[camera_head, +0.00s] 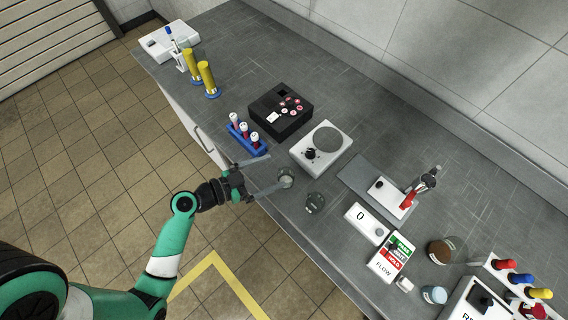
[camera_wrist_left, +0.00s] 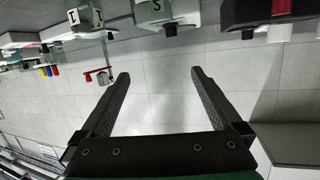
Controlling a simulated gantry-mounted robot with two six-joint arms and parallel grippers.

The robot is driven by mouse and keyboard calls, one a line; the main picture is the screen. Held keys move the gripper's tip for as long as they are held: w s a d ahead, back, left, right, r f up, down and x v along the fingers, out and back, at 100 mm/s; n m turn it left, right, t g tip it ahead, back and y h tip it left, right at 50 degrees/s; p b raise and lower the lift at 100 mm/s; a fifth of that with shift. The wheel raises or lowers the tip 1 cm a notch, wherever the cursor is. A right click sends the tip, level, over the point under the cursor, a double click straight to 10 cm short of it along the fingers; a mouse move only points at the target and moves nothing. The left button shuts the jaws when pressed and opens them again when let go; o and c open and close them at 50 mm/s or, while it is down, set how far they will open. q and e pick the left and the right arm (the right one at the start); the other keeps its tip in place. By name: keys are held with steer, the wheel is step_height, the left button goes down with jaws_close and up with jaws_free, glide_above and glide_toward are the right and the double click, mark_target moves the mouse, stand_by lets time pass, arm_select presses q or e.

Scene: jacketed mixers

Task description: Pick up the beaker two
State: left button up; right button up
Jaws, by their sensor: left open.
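Two small clear glass beakers stand on the grey bench near its front edge in the head view. One beaker (camera_head: 286,177) is just beyond my left fingertips, and the other beaker (camera_head: 314,203) is a little to its lower right. I cannot read which is beaker two. My left gripper (camera_head: 273,174) reaches over the bench edge with its fingers spread toward the nearer beaker. In the left wrist view the fingers of this gripper (camera_wrist_left: 158,76) are wide apart with nothing between them. My right gripper is not in view.
A blue rack (camera_head: 248,140) of capped tubes stands close behind my left gripper. A white round-plate device (camera_head: 321,148) and a black button box (camera_head: 281,110) stand beyond. A white zero-marked box (camera_head: 366,222) and a flow sign (camera_head: 391,256) are to the right.

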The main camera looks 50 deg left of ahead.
arm_select(q)
steer(key=n+b, duration=0.1)
glide_toward(292, 172)
steer(key=shift+s+d+r+y, duration=0.1)
steer(key=shift+s+r+y, duration=0.1)
steer(key=shift+r+y, duration=0.25)
steer(key=x, duration=0.6)
steer(key=shift+f, duration=0.15)
steer(key=x, duration=0.5)
steer(key=shift+w+d+f, duration=0.1)
steer(key=shift+d+f, duration=0.1)
steer(key=shift+f, duration=0.05)
steer(key=c, duration=1.4)
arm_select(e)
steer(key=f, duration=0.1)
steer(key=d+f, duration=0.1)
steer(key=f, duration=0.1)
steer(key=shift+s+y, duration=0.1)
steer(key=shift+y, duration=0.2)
